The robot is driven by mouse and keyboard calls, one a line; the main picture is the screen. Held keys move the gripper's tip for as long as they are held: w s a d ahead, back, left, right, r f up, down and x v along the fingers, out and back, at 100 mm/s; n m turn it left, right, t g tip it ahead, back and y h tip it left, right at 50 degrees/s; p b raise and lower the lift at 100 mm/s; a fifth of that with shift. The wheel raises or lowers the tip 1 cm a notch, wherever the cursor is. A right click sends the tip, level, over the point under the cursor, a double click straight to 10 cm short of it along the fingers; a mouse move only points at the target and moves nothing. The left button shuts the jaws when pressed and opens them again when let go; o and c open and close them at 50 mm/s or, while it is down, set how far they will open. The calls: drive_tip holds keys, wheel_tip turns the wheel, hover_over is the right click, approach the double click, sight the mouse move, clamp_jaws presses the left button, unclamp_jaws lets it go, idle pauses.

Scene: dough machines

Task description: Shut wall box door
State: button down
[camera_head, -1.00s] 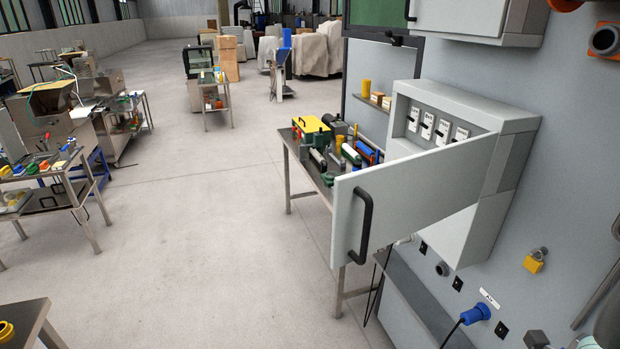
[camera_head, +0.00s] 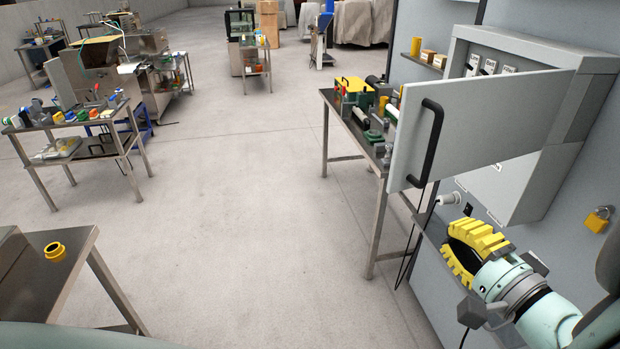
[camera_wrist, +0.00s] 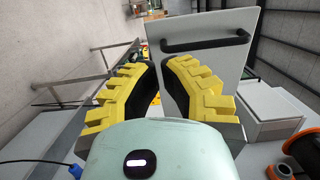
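The wall box (camera_head: 528,170) is a grey cabinet on the wall at the right, with a row of switches inside. Its door (camera_head: 480,125) stands wide open, swung out from the wall, with a black bar handle (camera_head: 430,140) near its free edge. The wrist view shows the door (camera_wrist: 205,65) and its handle (camera_wrist: 206,42) beyond the fingers. My gripper (camera_head: 462,248) has yellow, ribbed fingers with black inner pads. It is below the door in the head view, apart from the handle. The fingers are spread with a gap between them and nothing held.
A steel table (camera_head: 372,150) with tools stands behind the door. A yellow padlock (camera_head: 597,219) hangs on the wall right of the box. A small shelf (camera_head: 425,62) is beyond it. Another table (camera_head: 70,290) with a yellow ring is at the lower left. The middle floor is clear.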

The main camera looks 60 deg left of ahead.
sight(396, 182)
drive_tip(key=p+x, duration=0.6)
drive_tip(key=x, duration=0.4)
drive_tip(key=shift+s+a+r+p, duration=0.1)
drive_tip(key=shift+a+r+p, duration=0.1)
drive_tip(key=shift+a+p, duration=0.15)
drive_tip(key=shift+p+x, duration=0.9)
drive_tip(key=shift+x, duration=0.5)
drive_tip(key=shift+a+f, duration=0.1)
drive_tip(key=shift+f, duration=0.1)
drive_tip(key=shift+a, duration=0.1)
